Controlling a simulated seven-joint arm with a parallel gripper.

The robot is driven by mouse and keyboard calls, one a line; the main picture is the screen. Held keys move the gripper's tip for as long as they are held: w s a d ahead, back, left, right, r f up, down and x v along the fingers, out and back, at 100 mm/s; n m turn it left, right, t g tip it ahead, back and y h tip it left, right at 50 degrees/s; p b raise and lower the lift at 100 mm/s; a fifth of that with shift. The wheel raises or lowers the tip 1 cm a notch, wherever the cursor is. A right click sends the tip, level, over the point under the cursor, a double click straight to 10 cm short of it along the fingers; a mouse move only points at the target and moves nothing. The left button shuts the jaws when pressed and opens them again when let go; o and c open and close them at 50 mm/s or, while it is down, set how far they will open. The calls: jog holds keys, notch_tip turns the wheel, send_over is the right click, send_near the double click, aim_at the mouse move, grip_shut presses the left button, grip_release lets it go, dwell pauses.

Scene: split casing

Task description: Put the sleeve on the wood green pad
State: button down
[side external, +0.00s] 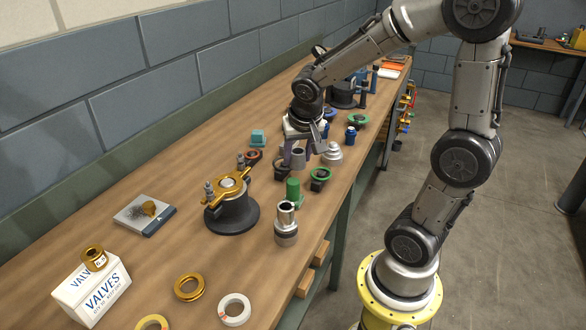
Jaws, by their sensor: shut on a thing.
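My gripper (300,153) is over the middle of the bench, pointing down. It is shut on a short grey metal sleeve (298,159), which looks held above the bench among small parts. I cannot tell its exact height. A green ring-shaped pad on a dark base (320,174) lies just right of and below the sleeve in the picture. A similar green pad (357,118) lies farther back to the right. I cannot tell which is the wood green pad. The sleeve's upper part is partly hidden by the fingers.
A green cylinder (293,190) and a silver fitting (286,228) stand in front. A black fixture with a brass top (231,205) stands left. A stepped grey part (332,152) is close to the right of my gripper.

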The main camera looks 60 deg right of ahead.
aim_at(293, 181)
jog(key=shift+w+d+f, duration=0.2)
jog(key=shift+w+f, duration=0.15)
jog(key=shift+f, duration=0.15)
jog(key=shift+w+d+f, duration=0.15)
jog(key=shift+w+f, duration=0.2)
jog(key=shift+f, duration=0.1)
jog(key=shift+w+f, duration=0.1)
jog(key=shift+f, duration=1.45)
jog(key=shift+f, duration=0.15)
jog(key=shift+c, duration=1.8)
grip_release()
jog(key=shift+f, duration=0.1)
